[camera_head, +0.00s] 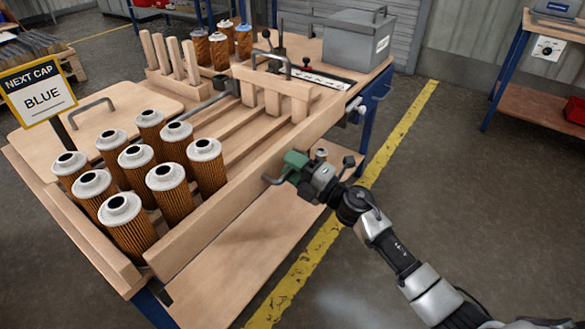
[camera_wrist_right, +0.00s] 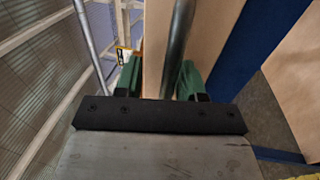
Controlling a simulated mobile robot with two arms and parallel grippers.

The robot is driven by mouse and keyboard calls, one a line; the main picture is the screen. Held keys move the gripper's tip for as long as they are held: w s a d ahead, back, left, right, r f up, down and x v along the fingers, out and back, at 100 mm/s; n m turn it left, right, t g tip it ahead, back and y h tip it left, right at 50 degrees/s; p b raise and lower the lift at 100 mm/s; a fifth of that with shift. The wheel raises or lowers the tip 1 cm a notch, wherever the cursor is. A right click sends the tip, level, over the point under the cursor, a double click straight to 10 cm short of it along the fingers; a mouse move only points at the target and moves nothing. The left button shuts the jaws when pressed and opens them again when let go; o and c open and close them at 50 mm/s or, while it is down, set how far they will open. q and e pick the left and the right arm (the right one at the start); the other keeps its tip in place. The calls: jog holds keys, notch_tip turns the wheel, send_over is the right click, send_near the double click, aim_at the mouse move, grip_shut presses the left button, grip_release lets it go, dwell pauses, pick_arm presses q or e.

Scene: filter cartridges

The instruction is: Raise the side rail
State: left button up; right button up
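The side rail (camera_head: 250,180) is a long pale wooden board along the near right edge of the bench, with a grey metal handle (camera_head: 272,180) on its outer face. My right gripper (camera_head: 285,168), with green fingers, is at this handle, outside the rail. In the right wrist view its fingers (camera_wrist_right: 160,80) are apart, with the grey handle bar (camera_wrist_right: 178,40) and a strip of wood between them. The bar is close to the right-hand finger; contact is unclear. My left gripper is not in view.
Several pleated filter cartridges (camera_head: 168,185) with white caps stand on the bench inside the rail. A sign (camera_head: 38,92) reads "NEXT CAP BLUE". A grey box (camera_head: 355,38) and amber cartridges (camera_head: 219,50) stand at the back. A lower wooden shelf (camera_head: 235,265) juts out below the rail.

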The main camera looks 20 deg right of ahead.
jog(key=shift+f, duration=0.2)
jog(key=shift+s+d, duration=0.15)
jog(key=shift+s, duration=0.05)
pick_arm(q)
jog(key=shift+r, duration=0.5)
pick_arm(e)
jog(key=v, duration=1)
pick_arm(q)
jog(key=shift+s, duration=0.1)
pick_arm(e)
jog(key=shift+d, duration=0.15)
